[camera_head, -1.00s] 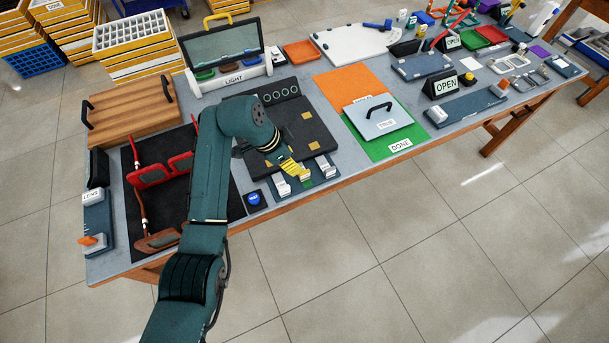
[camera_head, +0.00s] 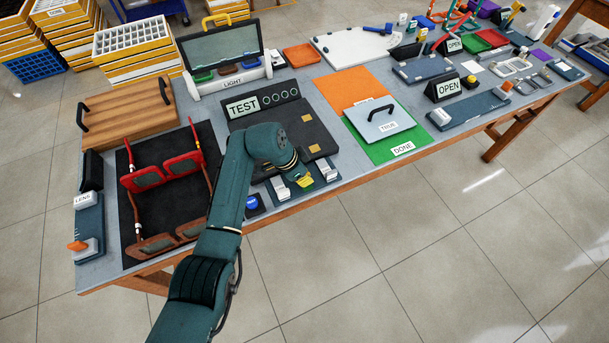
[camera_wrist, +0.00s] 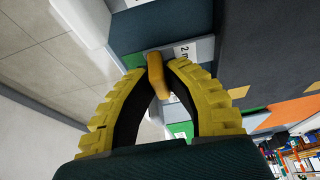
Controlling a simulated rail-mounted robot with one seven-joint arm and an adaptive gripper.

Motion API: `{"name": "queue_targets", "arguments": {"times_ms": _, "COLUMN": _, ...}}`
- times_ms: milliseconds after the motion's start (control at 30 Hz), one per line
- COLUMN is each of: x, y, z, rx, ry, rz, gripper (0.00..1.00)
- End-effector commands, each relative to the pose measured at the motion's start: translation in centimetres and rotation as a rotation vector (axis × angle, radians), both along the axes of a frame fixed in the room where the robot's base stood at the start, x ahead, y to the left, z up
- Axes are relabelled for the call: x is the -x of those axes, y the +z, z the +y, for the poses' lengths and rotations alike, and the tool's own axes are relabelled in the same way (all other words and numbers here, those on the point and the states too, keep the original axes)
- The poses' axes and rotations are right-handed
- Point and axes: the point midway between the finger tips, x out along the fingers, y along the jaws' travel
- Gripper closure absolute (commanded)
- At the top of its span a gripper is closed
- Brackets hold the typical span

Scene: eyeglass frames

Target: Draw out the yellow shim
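My gripper (camera_wrist: 158,80) has ribbed yellow fingers that curve together at their tips. The yellow shim (camera_wrist: 157,72), a small orange-yellow piece, is between the fingertips in the wrist view, and both tips appear to touch it. It is close to a grey-white strip with a label reading "2 m" (camera_wrist: 184,50), partly cut off. In the head view my gripper (camera_head: 304,182) is low at the front edge of the table, between two white-topped blocks (camera_head: 280,189) (camera_head: 327,169). The shim cannot be told apart from the yellow fingers there.
A dark test stand with a TEST sign (camera_head: 242,107) is behind my gripper. A blue button (camera_head: 252,202) is to its left. A green DONE mat (camera_head: 403,149) is to the right. Open floor lies in front.

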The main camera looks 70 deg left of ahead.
Motion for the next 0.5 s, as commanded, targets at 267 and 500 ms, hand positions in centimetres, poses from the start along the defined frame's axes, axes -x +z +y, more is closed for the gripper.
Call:
{"name": "queue_targets", "arguments": {"times_ms": 267, "x": 0.01, "y": -0.04, "z": -0.02, "rx": 0.001, "ry": 0.0, "rz": 0.0, "gripper": 1.0}}
{"name": "queue_targets", "arguments": {"times_ms": 500, "x": -0.01, "y": 0.13, "z": -0.57, "rx": 0.003, "ry": 0.0, "rz": 0.002, "gripper": 1.0}}
